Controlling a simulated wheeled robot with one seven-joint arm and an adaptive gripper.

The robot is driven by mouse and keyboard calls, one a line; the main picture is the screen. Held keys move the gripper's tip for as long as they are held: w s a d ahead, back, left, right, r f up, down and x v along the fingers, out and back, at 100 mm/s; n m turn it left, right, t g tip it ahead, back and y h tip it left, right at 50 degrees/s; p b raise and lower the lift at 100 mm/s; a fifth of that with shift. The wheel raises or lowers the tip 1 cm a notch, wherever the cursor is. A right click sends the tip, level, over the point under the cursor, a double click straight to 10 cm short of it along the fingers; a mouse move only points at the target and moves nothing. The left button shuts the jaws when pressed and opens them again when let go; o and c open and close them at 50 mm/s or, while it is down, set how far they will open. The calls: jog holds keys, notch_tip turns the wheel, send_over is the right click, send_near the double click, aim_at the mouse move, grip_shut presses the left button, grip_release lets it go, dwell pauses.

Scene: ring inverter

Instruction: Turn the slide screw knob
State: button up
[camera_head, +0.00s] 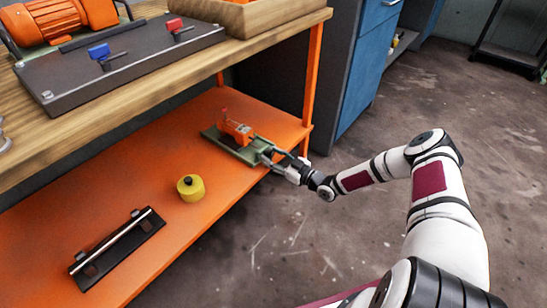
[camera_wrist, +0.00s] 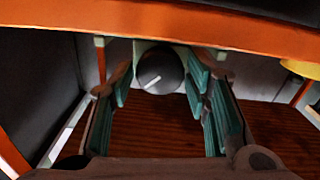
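The slide screw device, an orange block (camera_head: 237,131) on a green base (camera_head: 228,143), sits on the orange lower shelf, near its right end. In the wrist view a round dark knob (camera_wrist: 160,71) with a white line slanting up to the right faces me, on a pale plate. My gripper (camera_head: 268,154) is at the near right end of the device, at the shelf's front edge. In the wrist view its teal-padded fingers (camera_wrist: 159,88) are apart, one on each side of the knob. Gaps show beside the knob; whether the right finger touches it is unclear. In the head view the knob is hidden by my gripper.
A yellow cylinder (camera_head: 190,188) and a black plate with a metal rod (camera_head: 116,246) lie left on the shelf (camera_head: 150,203). An orange post (camera_head: 313,75) and a blue cabinet (camera_head: 368,65) stand behind right. The wooden bench top (camera_head: 130,95) overhangs the shelf.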

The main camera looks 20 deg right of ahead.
jog(key=c, duration=0.6)
jog(key=shift+o, duration=0.2)
jog(key=shift+m, duration=0.3)
jog(key=m, duration=0.4)
jog(key=shift+m, duration=2.3)
jog(key=o, duration=1.1)
jog(key=shift+o, duration=0.2)
